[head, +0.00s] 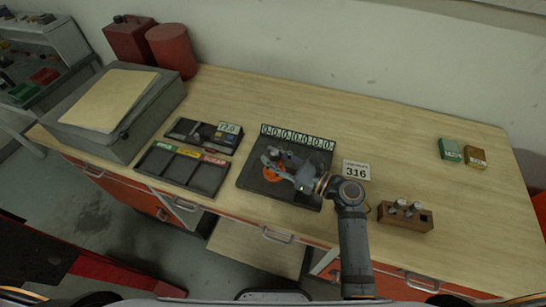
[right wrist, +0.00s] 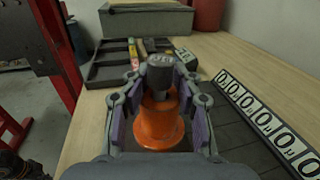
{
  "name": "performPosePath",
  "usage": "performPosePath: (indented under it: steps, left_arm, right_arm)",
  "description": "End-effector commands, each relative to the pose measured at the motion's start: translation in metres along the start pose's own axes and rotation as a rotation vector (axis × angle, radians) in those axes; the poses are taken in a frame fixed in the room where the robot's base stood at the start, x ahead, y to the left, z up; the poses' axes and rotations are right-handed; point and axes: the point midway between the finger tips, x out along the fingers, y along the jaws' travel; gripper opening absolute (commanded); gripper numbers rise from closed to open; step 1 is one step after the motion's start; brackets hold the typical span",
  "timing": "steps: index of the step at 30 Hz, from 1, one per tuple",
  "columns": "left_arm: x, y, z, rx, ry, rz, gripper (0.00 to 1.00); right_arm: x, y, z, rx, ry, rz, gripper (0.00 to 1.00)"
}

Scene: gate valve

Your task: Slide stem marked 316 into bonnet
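The orange bonnet (head: 273,173) stands on the dark mat (head: 252,185) near the middle of the bench. A dark grey stem (right wrist: 160,76) with a pale, hard-to-read marking sits upright at the top of the bonnet (right wrist: 158,122) in the right wrist view. Its lower part is hidden, so its depth cannot be told. My right gripper (right wrist: 160,62) has its fingers on both sides of the stem and bonnet, apart, with narrow gaps seeming to show beside the stem. It also shows over the mat in the head view (head: 277,157). My left gripper is out of view.
A card reading 316 (head: 355,171) stands right of the mat. A wooden block (head: 412,224) holds other grey stems. A numbered strip (head: 297,136) lines the mat's back edge. Dark trays (head: 205,180) lie left, and small boxes (head: 451,150) at right.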

Motion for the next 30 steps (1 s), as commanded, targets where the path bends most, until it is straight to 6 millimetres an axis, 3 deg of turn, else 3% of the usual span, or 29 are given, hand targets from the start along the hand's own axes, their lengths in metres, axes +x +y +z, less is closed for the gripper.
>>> performPosePath:
  steps: [12, 24, 30]
  left_arm:
    - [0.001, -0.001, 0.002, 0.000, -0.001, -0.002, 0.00]
    - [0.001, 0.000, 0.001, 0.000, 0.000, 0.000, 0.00]
    - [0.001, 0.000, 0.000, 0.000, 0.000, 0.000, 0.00]
  right_arm:
    - [-0.007, 0.001, -0.007, 0.003, 0.013, 0.002, 0.38]
    - [-0.093, 0.002, -0.008, 0.000, 0.020, 0.003, 0.38]
    - [-0.116, 0.001, -0.004, -0.002, 0.010, 0.001, 0.38]
